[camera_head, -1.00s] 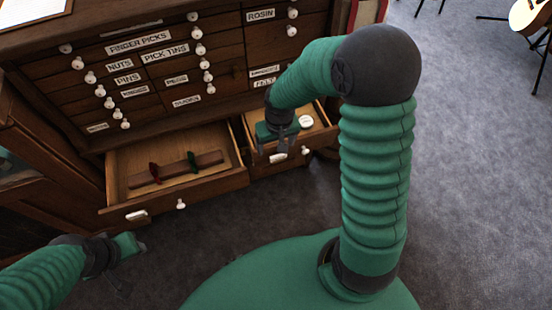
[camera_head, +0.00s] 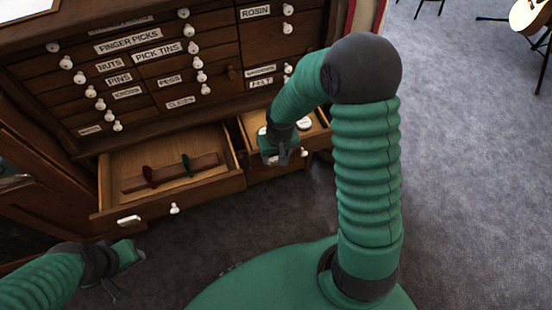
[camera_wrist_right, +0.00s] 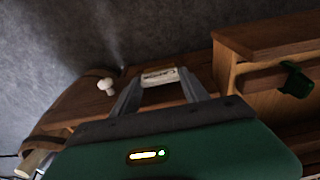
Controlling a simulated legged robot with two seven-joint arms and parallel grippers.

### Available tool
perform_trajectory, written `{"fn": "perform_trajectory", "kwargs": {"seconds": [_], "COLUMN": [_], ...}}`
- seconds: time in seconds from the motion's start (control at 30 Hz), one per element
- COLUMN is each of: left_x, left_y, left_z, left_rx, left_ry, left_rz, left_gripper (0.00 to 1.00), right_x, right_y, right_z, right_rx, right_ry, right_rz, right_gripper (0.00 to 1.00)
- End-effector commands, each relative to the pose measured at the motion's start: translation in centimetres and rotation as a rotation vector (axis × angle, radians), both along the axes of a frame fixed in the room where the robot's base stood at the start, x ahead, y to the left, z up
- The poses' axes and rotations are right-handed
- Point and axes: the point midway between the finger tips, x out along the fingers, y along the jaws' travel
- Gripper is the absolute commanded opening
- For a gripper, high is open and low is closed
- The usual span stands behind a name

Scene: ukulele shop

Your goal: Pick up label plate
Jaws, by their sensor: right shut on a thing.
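A small white label plate (camera_wrist_right: 158,77) is between the two fingertips of my right gripper (camera_wrist_right: 160,88) in the right wrist view. My right gripper is shut on it, at the front of the open right drawer. In the head view my right gripper (camera_head: 284,160) hides the plate. I cannot tell whether the plate still touches the drawer front. Another white plate (camera_head: 129,221) is on the front of the open left drawer (camera_head: 205,200). My left gripper (camera_head: 122,268) is low at the left, away from the drawers; its fingers are hard to make out.
The dark wooden cabinet (camera_head: 225,105) has several labelled drawers with white knobs. The left drawer holds a wooden strip (camera_head: 170,174) with a red and a green piece. A round white thing (camera_head: 305,123) is in the right drawer (camera_head: 318,139).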

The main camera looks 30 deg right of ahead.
Motion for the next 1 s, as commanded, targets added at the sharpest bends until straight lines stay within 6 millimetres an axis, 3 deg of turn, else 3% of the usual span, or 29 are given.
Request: {"fn": "perform_trajectory", "kwargs": {"seconds": [0.03,0.2,0.53,0.8,1.0], "left_x": [0.0,0.0,0.0,0.0,0.0], "left_y": [0.0,0.0,0.0,0.0,0.0], "left_z": [0.0,0.0,0.4,2.4,2.6], "left_rx": [0.000,0.000,0.000,0.000,0.000], "left_ry": [0.000,0.000,0.000,0.000,0.000], "left_rz": [0.000,0.000,0.000,0.000,0.000], "left_gripper": [0.36,0.36,0.36,0.36,0.36], "right_x": [0.0,0.0,0.0,-0.1,-4.1], "right_y": [0.0,0.0,0.0,0.0,2.4], "right_z": [0.0,0.0,0.7,4.2,4.2], "right_rx": [0.000,0.000,0.000,-0.001,-0.001], "right_ry": [0.000,0.000,-0.002,-0.002,0.001], "right_rz": [0.000,0.000,0.000,-0.001,0.005], "right_gripper": [0.34,0.13,0.13,0.13,0.13]}}
